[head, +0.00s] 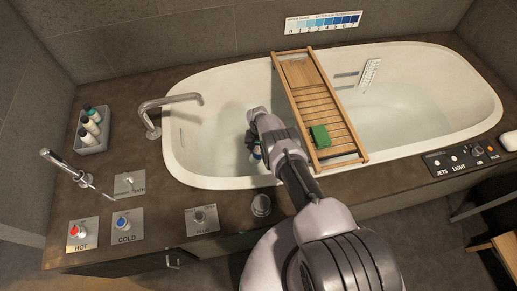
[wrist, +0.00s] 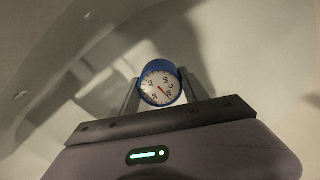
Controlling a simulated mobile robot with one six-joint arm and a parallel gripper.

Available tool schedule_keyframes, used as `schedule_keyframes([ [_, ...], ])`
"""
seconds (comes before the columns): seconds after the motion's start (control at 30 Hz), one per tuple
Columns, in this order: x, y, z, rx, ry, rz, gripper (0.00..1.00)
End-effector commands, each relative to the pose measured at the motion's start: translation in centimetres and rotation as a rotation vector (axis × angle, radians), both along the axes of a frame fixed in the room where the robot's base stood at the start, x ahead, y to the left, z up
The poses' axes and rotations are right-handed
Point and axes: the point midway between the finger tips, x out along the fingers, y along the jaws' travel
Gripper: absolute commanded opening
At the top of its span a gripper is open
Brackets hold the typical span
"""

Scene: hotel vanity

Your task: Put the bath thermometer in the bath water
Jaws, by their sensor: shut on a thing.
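The bath thermometer (wrist: 161,84) is a blue round body with a white dial and a red needle. In the wrist view it sits between the two fingers of my gripper (wrist: 160,95), which is shut on it. In the head view my gripper (head: 253,145) reaches down inside the white bathtub (head: 190,165), left of the wooden tray; only a small blue bit of the thermometer shows there, and my arm hides the rest. The bath water (head: 400,115) looks clear and pale; I cannot tell whether the thermometer touches it.
A wooden tray (head: 299,73) with a green sponge-like block (head: 320,136) lies across the tub, close to my arm's right. A curved spout (head: 150,115) stands at the tub's left. A grey caddy of bottles (head: 92,130) and hot and cold knobs are on the dark deck.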

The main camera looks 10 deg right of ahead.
Motion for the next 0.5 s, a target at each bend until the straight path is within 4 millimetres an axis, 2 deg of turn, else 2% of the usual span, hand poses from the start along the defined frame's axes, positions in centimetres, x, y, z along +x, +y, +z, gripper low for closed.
schedule_keyframes([
  [0.13, -0.01, 0.0, 0.01, 0.0, 0.0, 0.0, 0.1],
  [0.17, -0.01, 0.0, 0.01, 0.0, 0.0, 0.0, 0.59],
  [0.27, -0.02, 0.01, 0.0, 0.0, 0.001, 0.0, 0.78],
  [0.5, -0.04, 0.01, -0.01, 0.0, 0.001, 0.0, 0.78],
])
